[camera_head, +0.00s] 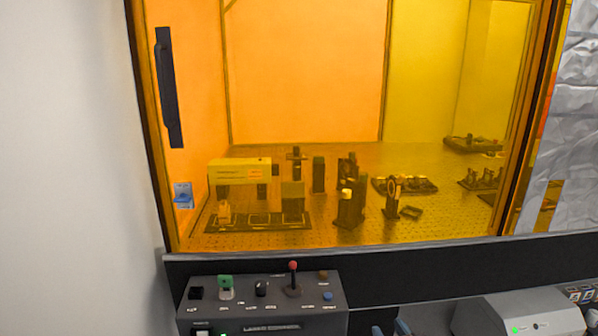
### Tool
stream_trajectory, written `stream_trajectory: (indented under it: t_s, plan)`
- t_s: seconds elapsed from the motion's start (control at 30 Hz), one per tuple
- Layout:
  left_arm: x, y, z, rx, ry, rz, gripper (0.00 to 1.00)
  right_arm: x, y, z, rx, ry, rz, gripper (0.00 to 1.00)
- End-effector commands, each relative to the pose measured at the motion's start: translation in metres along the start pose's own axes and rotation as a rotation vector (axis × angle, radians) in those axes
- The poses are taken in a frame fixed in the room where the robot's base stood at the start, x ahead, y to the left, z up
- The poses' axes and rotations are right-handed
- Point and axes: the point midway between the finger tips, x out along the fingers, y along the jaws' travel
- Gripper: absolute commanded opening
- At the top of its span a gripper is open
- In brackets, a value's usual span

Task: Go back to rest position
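Two blue-grey tips, apart from each other, show at the bottom edge; they look like the fingers of my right gripper (390,330). The rest of it is cut off by the frame, and I see nothing held between the tips. My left gripper is not in view.
A dark control box (262,304) with knobs and a red-tipped lever stands at the lower left. A grey device (515,315) with a green light is at the lower right. Behind, an orange window (305,75) with a black handle (169,90) closes off an optical table (330,225) with several mounts.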

Motion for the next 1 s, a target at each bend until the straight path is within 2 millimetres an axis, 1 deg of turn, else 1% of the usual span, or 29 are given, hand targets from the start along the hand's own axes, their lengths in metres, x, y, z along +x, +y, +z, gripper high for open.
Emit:
stream_trajectory:
  t_s: [0.03, 0.17, 0.2, 0.27, 0.3, 0.37, 0.4, 0.5, 0.6, 0.7, 0.83, 1.0]
  plan:
    - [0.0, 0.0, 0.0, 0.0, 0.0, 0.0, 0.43, -0.016, 0.003, 0.022, 0.027, -0.044, 0.009, 0.39]
    - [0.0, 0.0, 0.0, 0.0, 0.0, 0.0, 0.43, -0.056, 0.01, 0.069, 0.077, -0.142, 0.034, 0.39]
    - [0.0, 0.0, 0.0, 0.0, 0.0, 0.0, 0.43, -0.069, 0.012, 0.083, 0.086, -0.173, 0.043, 0.39]
    - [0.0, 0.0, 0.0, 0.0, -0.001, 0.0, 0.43, -0.089, 0.014, 0.103, 0.096, -0.22, 0.058, 0.39]
    - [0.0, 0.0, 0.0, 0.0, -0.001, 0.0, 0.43, -0.103, 0.016, 0.116, 0.101, -0.253, 0.068, 0.39]
    - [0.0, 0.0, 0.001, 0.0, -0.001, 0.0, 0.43, -0.125, 0.017, 0.136, 0.109, -0.302, 0.082, 0.39]
    - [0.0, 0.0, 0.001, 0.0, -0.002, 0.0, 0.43, -0.14, 0.017, 0.149, 0.115, -0.336, 0.091, 0.39]
    - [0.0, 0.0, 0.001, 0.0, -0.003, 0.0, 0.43, -0.176, 0.016, 0.177, 0.127, -0.415, 0.107, 0.39]
    - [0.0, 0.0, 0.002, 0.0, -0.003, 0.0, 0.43, -0.206, 0.013, 0.197, 0.138, -0.477, 0.116, 0.39]
    - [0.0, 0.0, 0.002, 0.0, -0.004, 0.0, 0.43, -0.227, 0.01, 0.209, 0.144, -0.52, 0.122, 0.39]
    - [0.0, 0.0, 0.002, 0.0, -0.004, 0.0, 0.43, -0.24, 0.008, 0.216, 0.148, -0.545, 0.125, 0.39]
    - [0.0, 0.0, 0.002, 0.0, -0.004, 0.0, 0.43, -0.241, 0.008, 0.216, 0.148, -0.546, 0.125, 0.39]
